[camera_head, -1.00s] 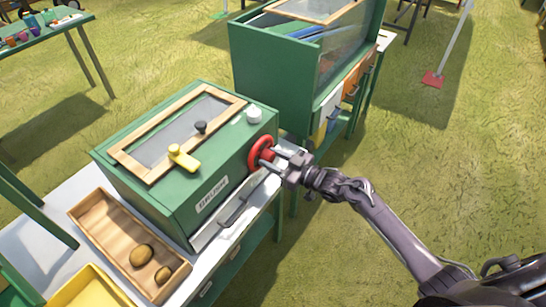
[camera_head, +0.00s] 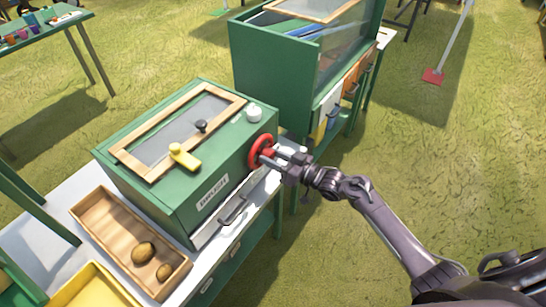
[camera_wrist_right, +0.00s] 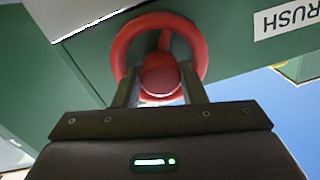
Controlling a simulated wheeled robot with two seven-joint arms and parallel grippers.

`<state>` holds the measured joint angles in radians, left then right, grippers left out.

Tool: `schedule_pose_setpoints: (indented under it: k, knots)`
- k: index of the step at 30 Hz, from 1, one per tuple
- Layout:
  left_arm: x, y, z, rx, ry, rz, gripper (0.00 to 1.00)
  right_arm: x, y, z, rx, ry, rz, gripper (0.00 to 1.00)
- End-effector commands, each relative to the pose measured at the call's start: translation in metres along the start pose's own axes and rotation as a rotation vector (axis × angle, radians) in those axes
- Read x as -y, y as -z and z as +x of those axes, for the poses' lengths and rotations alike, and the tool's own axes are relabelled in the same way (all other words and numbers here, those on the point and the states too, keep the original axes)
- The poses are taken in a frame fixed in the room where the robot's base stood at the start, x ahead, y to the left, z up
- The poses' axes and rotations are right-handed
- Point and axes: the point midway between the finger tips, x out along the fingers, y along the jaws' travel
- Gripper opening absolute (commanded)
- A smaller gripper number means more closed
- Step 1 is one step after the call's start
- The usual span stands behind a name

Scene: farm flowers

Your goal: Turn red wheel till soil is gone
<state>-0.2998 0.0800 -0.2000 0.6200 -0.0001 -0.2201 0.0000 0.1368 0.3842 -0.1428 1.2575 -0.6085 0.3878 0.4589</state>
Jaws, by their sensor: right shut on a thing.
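The red wheel (camera_head: 260,152) is on the right side of a green box (camera_head: 190,160) with a wood-framed window in its lid. My right gripper (camera_head: 271,158) is shut on the wheel's red knob. In the right wrist view the knob (camera_wrist_right: 160,75) sits between the two fingers, with the wheel's ring (camera_wrist_right: 127,45) behind it. A label on the box reads partly "BRUSH" in the wrist view. A yellow handle (camera_head: 184,157), a black knob (camera_head: 201,126) and a white knob (camera_head: 254,114) are on top of the box. No soil can be made out. My left gripper is not in view.
A wooden tray (camera_head: 103,207) with two brown potato-like lumps stands in front of the box, beside a yellow tray (camera_head: 92,287). A larger green cabinet (camera_head: 270,66) stands behind. Grass is open to the right.

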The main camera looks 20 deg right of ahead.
Motion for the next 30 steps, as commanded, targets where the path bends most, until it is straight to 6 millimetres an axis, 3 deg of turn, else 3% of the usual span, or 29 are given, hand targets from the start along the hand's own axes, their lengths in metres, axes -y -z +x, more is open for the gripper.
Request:
schedule_pose_setpoints:
  k: [2,3,8,18,30]
  knots:
    - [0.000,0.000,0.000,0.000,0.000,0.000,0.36,0.000,-0.003,-0.001,0.005,0.000,0.002,0.15]
    - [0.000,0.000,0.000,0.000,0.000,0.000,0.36,0.000,-0.003,-0.001,0.005,0.000,0.002,0.40]
    - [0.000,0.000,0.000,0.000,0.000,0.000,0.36,0.000,-0.002,0.000,0.004,0.000,0.001,0.59]
    - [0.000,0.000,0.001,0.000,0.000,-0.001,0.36,0.000,-0.002,-0.006,0.002,-0.001,0.000,0.59]
    - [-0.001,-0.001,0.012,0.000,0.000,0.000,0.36,0.000,-0.003,-0.068,0.004,0.000,0.000,0.59]
